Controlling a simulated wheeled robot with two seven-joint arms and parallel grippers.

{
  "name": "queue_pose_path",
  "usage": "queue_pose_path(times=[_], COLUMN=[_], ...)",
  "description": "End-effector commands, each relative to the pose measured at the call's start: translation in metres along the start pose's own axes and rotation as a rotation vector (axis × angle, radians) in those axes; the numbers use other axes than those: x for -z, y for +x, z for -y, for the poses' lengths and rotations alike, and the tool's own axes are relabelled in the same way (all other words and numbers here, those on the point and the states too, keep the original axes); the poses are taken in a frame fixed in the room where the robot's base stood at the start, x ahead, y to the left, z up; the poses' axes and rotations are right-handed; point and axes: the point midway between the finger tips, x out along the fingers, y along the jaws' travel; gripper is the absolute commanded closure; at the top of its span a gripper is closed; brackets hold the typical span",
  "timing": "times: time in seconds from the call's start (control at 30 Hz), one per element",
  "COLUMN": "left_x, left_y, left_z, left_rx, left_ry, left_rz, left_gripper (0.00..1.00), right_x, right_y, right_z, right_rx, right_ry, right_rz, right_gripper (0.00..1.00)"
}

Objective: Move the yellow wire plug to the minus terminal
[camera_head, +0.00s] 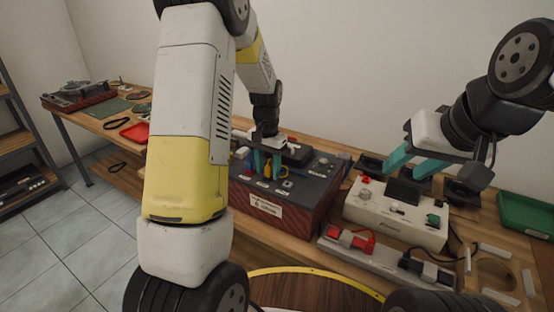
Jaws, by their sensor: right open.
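A dark box (310,197) with a white front label stands on the bench. Small white labels, a blue plug (242,153) and a small yellow piece (284,171), which looks like the yellow wire plug, show on its top. My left gripper (266,166) points down over the box top, its teal fingers beside the yellow piece. A gap shows between these fingers, but whether they grip anything is unclear. The minus terminal cannot be made out. My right gripper (413,160) is open and empty, above a white device box (390,218).
A power strip (375,262) with red and black plugs lies in front of the white box. A green tray (527,214) is at the right. A red tray (137,132) is on the bench at the left. My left arm hides part of the bench.

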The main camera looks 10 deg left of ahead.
Motion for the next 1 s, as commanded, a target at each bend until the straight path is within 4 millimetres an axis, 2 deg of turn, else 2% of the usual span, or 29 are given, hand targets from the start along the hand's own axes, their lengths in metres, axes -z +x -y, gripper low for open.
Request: queue_pose_path(times=[0.17,0.6,1.0], left_x=[0.001,0.001,0.001], left_y=[-0.005,-0.070,-0.096], left_z=[0.000,0.000,0.000], left_rx=[0.000,0.001,0.001], left_ry=[0.000,0.001,0.000], left_rz=[-0.002,-0.002,-0.002], left_gripper=[0.56,0.56,0.56], right_x=[0.000,0.000,0.000], right_y=[0.000,0.000,0.000], right_z=[0.000,0.000,0.000], right_rx=[0.000,0.000,0.000], right_ry=[0.000,0.000,0.000], right_rz=[0.000,0.000,0.000], right_gripper=[0.56,0.56,0.56])
